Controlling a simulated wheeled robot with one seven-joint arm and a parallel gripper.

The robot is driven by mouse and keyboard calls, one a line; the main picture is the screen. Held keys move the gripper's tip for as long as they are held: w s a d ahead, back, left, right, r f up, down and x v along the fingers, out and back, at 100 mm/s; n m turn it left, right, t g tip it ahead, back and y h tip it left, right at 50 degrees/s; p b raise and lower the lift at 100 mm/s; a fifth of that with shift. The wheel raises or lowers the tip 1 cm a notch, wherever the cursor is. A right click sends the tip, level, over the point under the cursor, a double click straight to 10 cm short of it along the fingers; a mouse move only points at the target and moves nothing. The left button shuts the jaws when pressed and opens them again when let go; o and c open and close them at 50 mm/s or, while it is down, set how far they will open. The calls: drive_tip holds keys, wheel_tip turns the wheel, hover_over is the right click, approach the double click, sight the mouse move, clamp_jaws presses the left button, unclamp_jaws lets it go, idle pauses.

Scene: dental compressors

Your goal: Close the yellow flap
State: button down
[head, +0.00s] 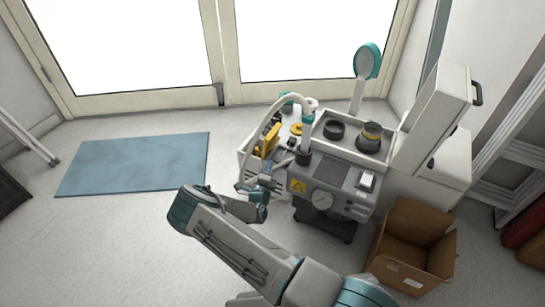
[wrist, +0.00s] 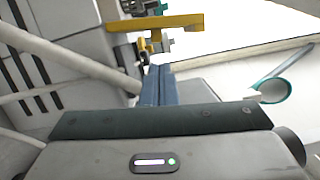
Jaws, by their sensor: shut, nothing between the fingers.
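The yellow flap (head: 268,139) stands raised at the left part of the dental compressor unit (head: 335,178), beside a pale curved hose. In the wrist view the yellow flap (wrist: 155,23) shows as a yellow bar with a short stem, beyond the fingertips. My gripper (head: 268,180) is at the unit's left front side, just below the flap and partly hidden among the hose and my wrist. In the wrist view my gripper (wrist: 157,70) has its blue-grey fingers together with nothing between them. A gap seems to lie between fingertips and flap; contact cannot be told.
The pale hose (head: 272,112) arches over the flap area. A teal round-headed part (head: 367,62) rises at the back. An open cardboard box (head: 413,245) stands right of the unit. A blue mat (head: 135,164) lies on open floor at left.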

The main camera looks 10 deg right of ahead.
sight(273, 142)
drive_tip(key=b+x, duration=0.1)
drive_tip(key=x, duration=0.3)
drive_tip(key=d+b+x, duration=0.1)
drive_tip(key=b+x, duration=0.1)
drive_tip(key=x, duration=0.2)
drive_tip(key=shift+d+f, duration=0.1)
drive_tip(key=shift+d, duration=0.05)
drive_tip(key=shift+w, duration=0.25)
drive_tip(key=shift+r, duration=0.25)
